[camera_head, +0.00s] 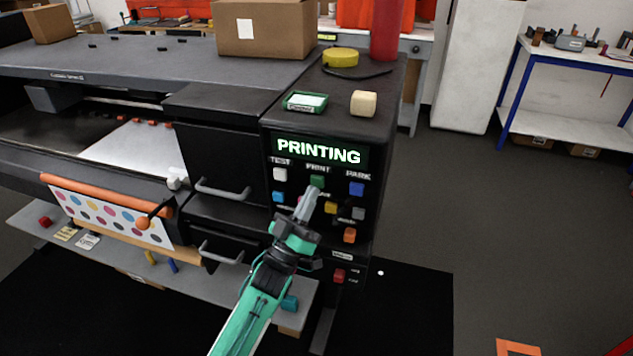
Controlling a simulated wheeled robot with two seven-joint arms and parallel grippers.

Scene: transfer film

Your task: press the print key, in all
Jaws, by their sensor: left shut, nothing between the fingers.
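The print key (317,180) is a green key under the label PRINT on the front of the printer's black control panel (350,270). Above it the display (320,150) reads PRINTING in pale green letters. My left gripper (308,197) is shut and empty, with its fingertips just below the green key; I cannot tell whether they touch it. A white key (280,174) under TEST is to the left, and a blue key (356,189) under PARK is to the right. The gripper hides part of the lower keys. My right gripper is not in view.
Other keys surround my gripper, including a yellow one (330,207) and an orange one (350,235). A red switch (338,275) is lower down. Drawer handles (222,190) stick out at the left. A cardboard box (265,30) stands on top. Floor at the right is mostly clear.

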